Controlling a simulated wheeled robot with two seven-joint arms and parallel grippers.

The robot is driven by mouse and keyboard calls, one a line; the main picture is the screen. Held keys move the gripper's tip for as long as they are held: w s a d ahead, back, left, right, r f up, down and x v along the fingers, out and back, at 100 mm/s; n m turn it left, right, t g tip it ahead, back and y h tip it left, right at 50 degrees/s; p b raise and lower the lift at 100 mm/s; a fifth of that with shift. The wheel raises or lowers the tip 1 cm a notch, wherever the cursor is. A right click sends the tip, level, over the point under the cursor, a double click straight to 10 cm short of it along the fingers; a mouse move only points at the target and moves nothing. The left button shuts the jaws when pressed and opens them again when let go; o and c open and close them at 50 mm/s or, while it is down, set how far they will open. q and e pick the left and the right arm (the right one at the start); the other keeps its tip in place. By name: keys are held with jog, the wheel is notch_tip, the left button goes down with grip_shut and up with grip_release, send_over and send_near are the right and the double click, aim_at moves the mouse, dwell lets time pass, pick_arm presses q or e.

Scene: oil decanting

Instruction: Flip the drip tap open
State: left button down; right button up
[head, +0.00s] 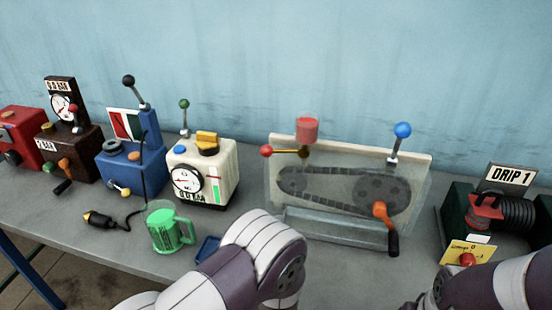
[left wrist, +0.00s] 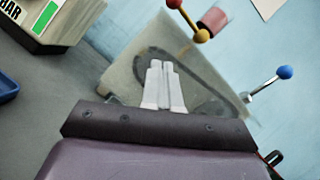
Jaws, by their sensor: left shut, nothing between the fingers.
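The likely drip tap is a lever with a red ball end (head: 266,151) and a brass hub (head: 304,152), below a red cup (head: 307,128) on top of the clear-covered chain unit (head: 420,170). In the left wrist view the red ball (left wrist: 174,3), yellow hub (left wrist: 202,36) and cup (left wrist: 213,20) show near the top edge. My left gripper (left wrist: 161,66) is shut and empty, its pale fingers in front of the chain cover, apart from the lever in the picture. In the head view its fingers are hidden behind my forearm. My right arm shows at lower right, its gripper out of sight.
The chain unit also has a blue-ball lever (head: 402,130) and an orange crank (head: 380,210). A cream gauge box (head: 225,158), a green mug (head: 162,232) and a blue tray (head: 207,247) stand to its left. A DRIP 1 unit (head: 510,175) stands at right.

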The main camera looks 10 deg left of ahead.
pick_arm(q)
jog(key=p, duration=0.2)
send_near(279, 152)
jog(key=shift+m+t, duration=0.4)
jog(key=w+f, duration=0.1)
jog(key=w+a, duration=0.1)
jog(key=w, duration=0.1)
jog(key=w+f, duration=0.1)
jog(key=shift+w+a+f, duration=0.25)
jog(key=shift+w+f, duration=0.05)
jog(key=shift+w, duration=0.05)
jog(key=shift+w+a+r+p, duration=0.2)
jog(key=shift+a+r+p, duration=0.1)
jog(key=shift+r, duration=0.2)
jog(key=shift+w+a+r+p, duration=0.15)
jog(key=shift+a+r+p, duration=0.1)
jog(key=shift+r, duration=0.2)
jog(key=shift+a+r, duration=0.25)
jog(key=shift+r, duration=0.15)
jog(key=shift+w, duration=0.1)
pick_arm(e)
notch_tip(279, 152, up, 3)
jog(key=shift+r, duration=0.15)
jog(key=shift+w, duration=0.1)
pick_arm(q)
jog(key=shift+a, duration=0.1)
